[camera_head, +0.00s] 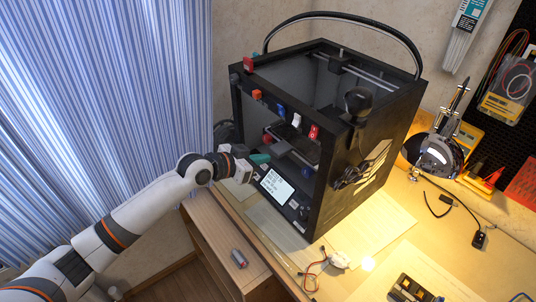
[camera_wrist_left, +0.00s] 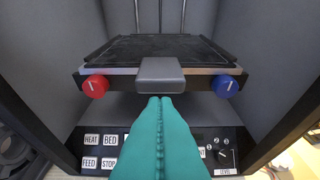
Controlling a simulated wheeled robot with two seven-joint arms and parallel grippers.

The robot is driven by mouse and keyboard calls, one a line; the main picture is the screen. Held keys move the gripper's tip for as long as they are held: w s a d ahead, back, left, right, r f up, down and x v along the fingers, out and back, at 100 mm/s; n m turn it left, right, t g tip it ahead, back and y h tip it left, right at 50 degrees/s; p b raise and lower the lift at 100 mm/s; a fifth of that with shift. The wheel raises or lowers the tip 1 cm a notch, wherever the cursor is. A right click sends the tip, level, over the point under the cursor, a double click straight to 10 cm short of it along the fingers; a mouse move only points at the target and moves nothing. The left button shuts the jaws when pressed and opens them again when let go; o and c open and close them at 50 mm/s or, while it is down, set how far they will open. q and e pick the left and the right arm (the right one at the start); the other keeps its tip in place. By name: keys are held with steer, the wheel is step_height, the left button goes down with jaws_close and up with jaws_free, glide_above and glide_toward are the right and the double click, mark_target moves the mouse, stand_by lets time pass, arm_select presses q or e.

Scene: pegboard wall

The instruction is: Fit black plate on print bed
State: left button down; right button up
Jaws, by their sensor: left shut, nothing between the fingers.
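In the left wrist view the black plate (camera_wrist_left: 158,47) lies over the print bed (camera_wrist_left: 122,72) inside the printer. I cannot tell whether it is fully seated. A grey tab (camera_wrist_left: 160,69) sticks out at the bed's front middle. A red knob (camera_wrist_left: 95,86) is at the bed's left front and a blue knob (camera_wrist_left: 225,86) at its right. My left gripper (camera_wrist_left: 160,100) has its teal fingers shut and empty, just below and in front of the tab; contact is unclear. In the head view the left gripper (camera_head: 261,158) is at the printer's open front. My right gripper is not in view.
The black printer frame (camera_head: 340,190) surrounds the bed with side walls and a top rim. A control panel (camera_head: 277,186) lies below the opening. A lamp (camera_head: 437,155) and tools stand on the right of the desk. A drawer cabinet (camera_head: 215,240) stands at lower left.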

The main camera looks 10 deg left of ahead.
arm_select(q)
steer(key=s+a, duration=0.4)
steer(key=s, duration=0.1)
steer(key=shift+s+a+p, duration=0.2)
steer(key=shift+s+p, duration=0.1)
steer(key=shift+p, duration=0.1)
stand_by(0.4)
